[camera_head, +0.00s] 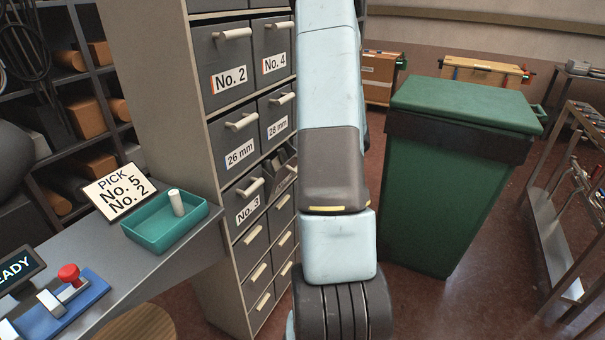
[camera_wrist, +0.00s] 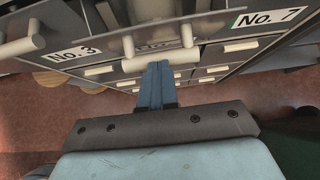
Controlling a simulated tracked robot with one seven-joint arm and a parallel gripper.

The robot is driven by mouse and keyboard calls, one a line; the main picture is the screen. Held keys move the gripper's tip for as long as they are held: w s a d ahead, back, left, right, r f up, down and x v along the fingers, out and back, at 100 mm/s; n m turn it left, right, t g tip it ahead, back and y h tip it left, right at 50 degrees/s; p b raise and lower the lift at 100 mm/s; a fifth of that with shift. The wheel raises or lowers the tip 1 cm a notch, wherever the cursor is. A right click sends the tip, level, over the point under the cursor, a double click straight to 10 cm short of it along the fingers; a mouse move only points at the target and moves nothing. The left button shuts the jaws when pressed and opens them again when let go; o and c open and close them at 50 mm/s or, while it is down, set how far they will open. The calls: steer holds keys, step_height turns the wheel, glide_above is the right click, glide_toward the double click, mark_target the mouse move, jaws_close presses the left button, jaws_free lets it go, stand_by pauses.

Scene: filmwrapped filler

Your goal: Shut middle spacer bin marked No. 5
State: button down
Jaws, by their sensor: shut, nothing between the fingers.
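In the wrist view a drawer front with a pale bar handle (camera_wrist: 160,59) sits between the bins marked No. 3 (camera_wrist: 70,52) and No. 7 (camera_wrist: 268,18). It juts out towards me; its own label is too dim and covered to read. My gripper (camera_wrist: 155,70) is shut and empty, its blue fingers pointing at this handle; I cannot tell whether they touch it. In the head view a pulled-out bin (camera_head: 281,172) shows beside the No. 3 bin (camera_head: 247,208), partly hidden by my arm. My gripper is hidden there.
The grey bin cabinet (camera_head: 212,170) stands left of my arm. A bench at left holds a teal tray (camera_head: 150,240) with a pale cylinder (camera_head: 176,203) and a sign (camera_head: 120,191) reading PICK No. 5 No. 2. A green lidded bin (camera_head: 440,190) stands at right.

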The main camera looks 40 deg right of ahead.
steer(key=shift+w+a+r, duration=0.35)
steer(key=shift+w+r, duration=0.1)
steer(key=shift+w, duration=0.3)
steer(key=shift+w+a+r, duration=0.4)
steer(key=shift+w+r, duration=0.05)
steer(key=shift+w, duration=0.25)
steer(key=shift+w+a+r, duration=0.35)
steer(key=shift+w+r, duration=0.1)
steer(key=shift+w, duration=0.3)
